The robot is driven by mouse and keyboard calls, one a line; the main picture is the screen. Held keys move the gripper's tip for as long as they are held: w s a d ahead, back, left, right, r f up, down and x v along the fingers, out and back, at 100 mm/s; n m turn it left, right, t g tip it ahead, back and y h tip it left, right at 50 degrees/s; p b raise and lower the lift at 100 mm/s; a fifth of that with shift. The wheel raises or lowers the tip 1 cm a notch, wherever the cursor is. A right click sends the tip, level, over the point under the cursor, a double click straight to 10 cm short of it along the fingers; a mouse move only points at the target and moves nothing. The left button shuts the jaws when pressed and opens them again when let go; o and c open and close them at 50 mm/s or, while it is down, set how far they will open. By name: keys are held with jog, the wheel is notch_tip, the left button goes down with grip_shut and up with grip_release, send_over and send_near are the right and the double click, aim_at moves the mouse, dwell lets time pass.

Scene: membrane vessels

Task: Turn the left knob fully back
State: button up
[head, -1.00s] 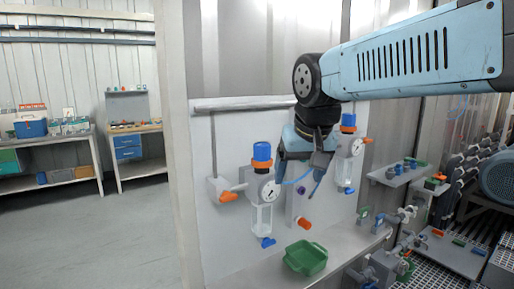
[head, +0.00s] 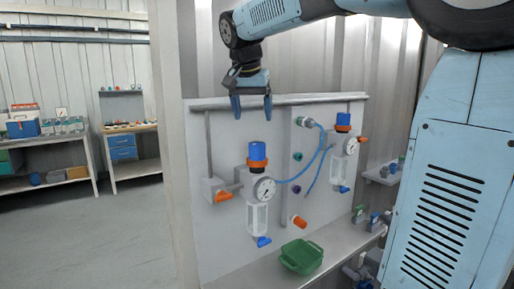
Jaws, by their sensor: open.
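On the grey wall panel (head: 225,135), the left knob (head: 257,152) is a blue cap on top of the left regulator, above a round gauge (head: 264,188) and a clear bowl (head: 257,217). The right knob (head: 343,120) is a similar blue cap with an orange ring on the right regulator. My gripper (head: 252,106) hangs above the left knob, fingers pointing down, open and empty. In the picture a gap shows between the fingertips and the knob; the distance in depth is hard to judge.
A blue hose (head: 305,168) loops between the regulators. Orange levers (head: 222,196) and an orange plug (head: 299,220) stick out from the panel. A green basket (head: 301,256) sits on the ledge below. Workbenches stand far left, with open floor before them.

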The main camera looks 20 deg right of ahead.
aim_at(259, 143)
jog(key=x, duration=1.2)
jog(key=shift+f, duration=0.2)
jog(key=c, duration=1)
jog(key=shift+n, duration=0.4)
jog(key=n+y, duration=0.1)
jog(key=n, duration=0.1)
jog(key=n+y, duration=0.1)
jog(key=n, duration=0.2)
jog(key=shift+d+n+t, duration=0.1)
jog(key=shift+n+t, duration=0.2)
jog(key=n+y, duration=0.1)
jog(key=n, duration=0.2)
jog(key=n+y, duration=0.2)
jog(key=n, duration=0.1)
jog(key=shift+n+g, duration=0.4)
